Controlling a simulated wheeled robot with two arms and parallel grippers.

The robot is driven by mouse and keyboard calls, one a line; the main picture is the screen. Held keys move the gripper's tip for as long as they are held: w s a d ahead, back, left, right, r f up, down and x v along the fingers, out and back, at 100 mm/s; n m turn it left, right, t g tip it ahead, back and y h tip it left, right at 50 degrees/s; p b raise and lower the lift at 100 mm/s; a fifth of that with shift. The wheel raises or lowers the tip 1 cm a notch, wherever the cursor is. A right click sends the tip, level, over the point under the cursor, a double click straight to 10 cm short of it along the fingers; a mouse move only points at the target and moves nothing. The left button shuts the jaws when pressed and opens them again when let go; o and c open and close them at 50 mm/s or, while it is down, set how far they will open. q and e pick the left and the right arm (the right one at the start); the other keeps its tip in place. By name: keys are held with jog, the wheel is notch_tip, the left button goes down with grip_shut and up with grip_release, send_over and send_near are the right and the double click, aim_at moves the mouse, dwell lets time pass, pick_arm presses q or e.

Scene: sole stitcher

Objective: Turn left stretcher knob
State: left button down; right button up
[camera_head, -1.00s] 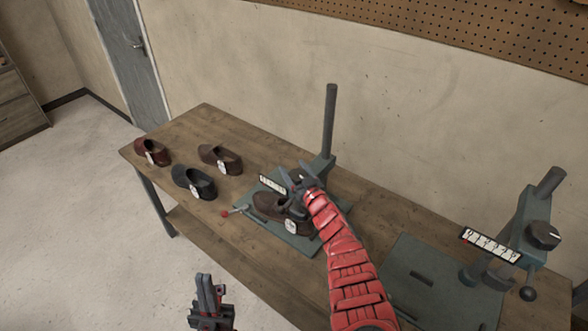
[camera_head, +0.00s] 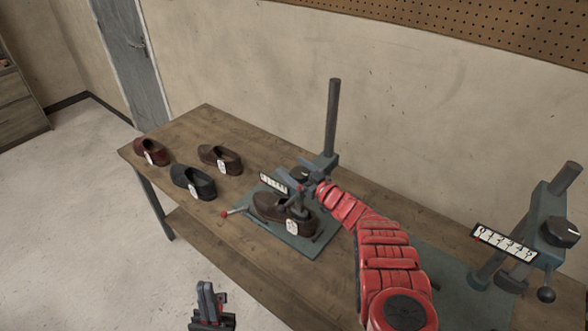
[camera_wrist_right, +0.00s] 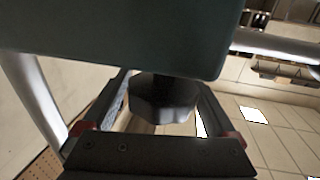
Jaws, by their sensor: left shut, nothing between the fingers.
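The left stretcher (camera_head: 332,125) stands on the table with a brown shoe (camera_head: 270,207) on its base. Its dark knob (camera_head: 299,173) is at the upper part, beside a small white dial strip (camera_head: 273,183). My right gripper (camera_head: 307,184) is at this knob, partly covering it. In the right wrist view the faceted dark knob (camera_wrist_right: 165,98) sits between my right fingers, under a grey-green block (camera_wrist_right: 110,40). I cannot tell whether both fingers press on it. My left gripper (camera_head: 206,298) is shut and empty, low in front of the table.
A second stretcher (camera_head: 550,215) with its own knob (camera_head: 562,231) and dial strip (camera_head: 504,242) stands at the right. Three loose shoes (camera_head: 150,152) (camera_head: 193,182) (camera_head: 220,159) lie at the table's left end. The wooden table (camera_head: 210,120) has bare room around them.

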jog(key=shift+o, duration=0.2)
jog(key=p+v, duration=0.2)
jog(key=v, duration=1.5)
jog(key=shift+s, duration=0.2)
jog(key=shift+d+r, duration=0.1)
